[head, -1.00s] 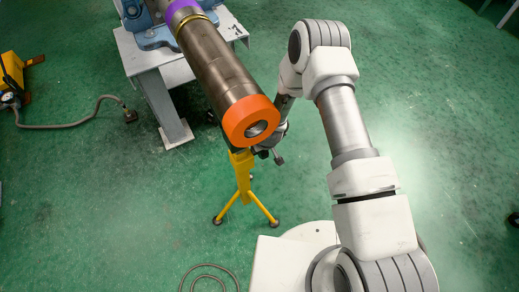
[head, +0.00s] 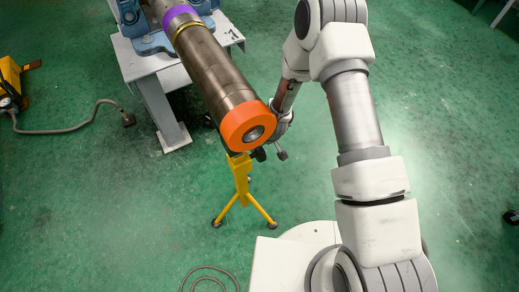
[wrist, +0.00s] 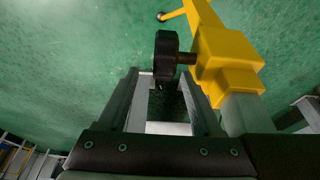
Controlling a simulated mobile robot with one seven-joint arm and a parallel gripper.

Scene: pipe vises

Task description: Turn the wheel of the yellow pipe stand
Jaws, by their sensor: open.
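The yellow pipe stand (head: 241,178) stands on its tripod legs under the orange-collared end of the pipe. In the wrist view, its yellow body (wrist: 228,62) is at the upper right. A black knob-like wheel (wrist: 166,56) sticks out to the left from it on a short shaft. My gripper (wrist: 159,78) is open and empty. Its two fingers point at the wheel, which appears just beyond the tips and roughly between them. I cannot tell whether a finger touches it. In the head view, my gripper is beside the stand's top, partly hidden by the pipe.
The long pipe (head: 215,70) with its orange collar (head: 248,127) lies above the stand. Its far end is at the blue vise (head: 150,38) on a grey table (head: 163,110). A hose (head: 70,128) lies on the left floor. The floor around the tripod is mostly clear.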

